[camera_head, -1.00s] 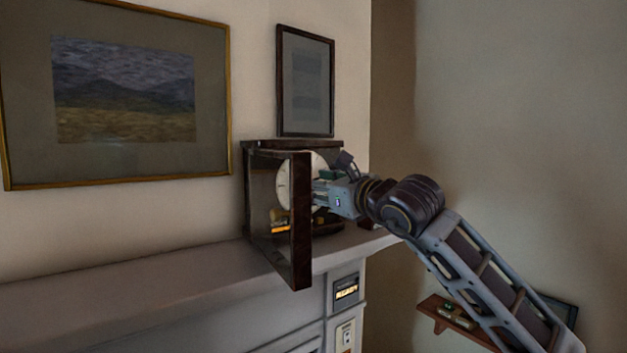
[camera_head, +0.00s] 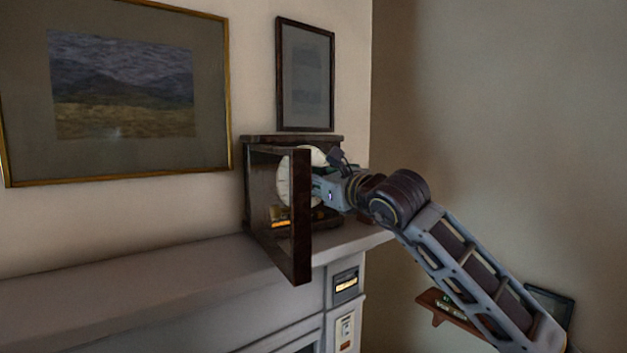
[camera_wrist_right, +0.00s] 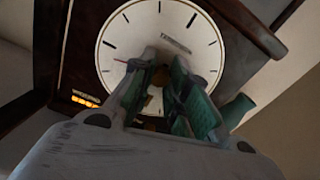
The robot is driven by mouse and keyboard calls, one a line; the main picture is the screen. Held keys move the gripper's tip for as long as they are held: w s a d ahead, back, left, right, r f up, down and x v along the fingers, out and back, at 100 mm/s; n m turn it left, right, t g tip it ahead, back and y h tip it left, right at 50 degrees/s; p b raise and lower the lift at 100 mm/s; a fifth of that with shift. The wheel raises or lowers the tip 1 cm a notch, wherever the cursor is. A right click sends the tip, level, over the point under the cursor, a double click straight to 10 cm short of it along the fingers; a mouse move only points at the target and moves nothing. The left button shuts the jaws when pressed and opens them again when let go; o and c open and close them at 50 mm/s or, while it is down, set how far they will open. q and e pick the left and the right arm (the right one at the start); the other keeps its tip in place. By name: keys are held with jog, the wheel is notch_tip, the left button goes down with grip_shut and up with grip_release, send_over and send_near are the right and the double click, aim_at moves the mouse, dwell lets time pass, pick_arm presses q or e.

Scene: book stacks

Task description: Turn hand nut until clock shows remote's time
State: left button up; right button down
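The clock stands on the mantel in a dark wooden case (camera_head: 247,205) with its glazed door (camera_head: 302,220) swung open. Its round white dial (camera_wrist_right: 118,42) fills the top of the right wrist view, with black hour marks and a thin red hand at the left. My right gripper (camera_wrist_right: 163,72) reaches in to the dial's middle, its green-padded fingers part-way together with a gap between them. A brass-coloured piece (camera_wrist_right: 155,88) shows in that gap; I cannot tell whether the fingers touch it. The fingers hide the hand nut and most of the hands. My left gripper is not in view.
A lit amber display (camera_wrist_right: 86,100) sits low in the case. The open door stands close to the left of my right gripper. The mantel's left side is clear.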

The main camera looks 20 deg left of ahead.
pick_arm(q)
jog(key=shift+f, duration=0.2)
pick_arm(e)
jog(key=shift+r, duration=0.15)
pick_arm(q)
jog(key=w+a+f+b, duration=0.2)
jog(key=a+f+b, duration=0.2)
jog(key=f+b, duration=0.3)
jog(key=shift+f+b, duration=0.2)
jog(key=shift+b, duration=0.2)
pick_arm(e)
jog(key=m, duration=0.5)
jog(key=shift+d+r+m, duration=0.1)
jog(key=shift+r+m, duration=0.1)
jog(key=shift+m, duration=0.2)
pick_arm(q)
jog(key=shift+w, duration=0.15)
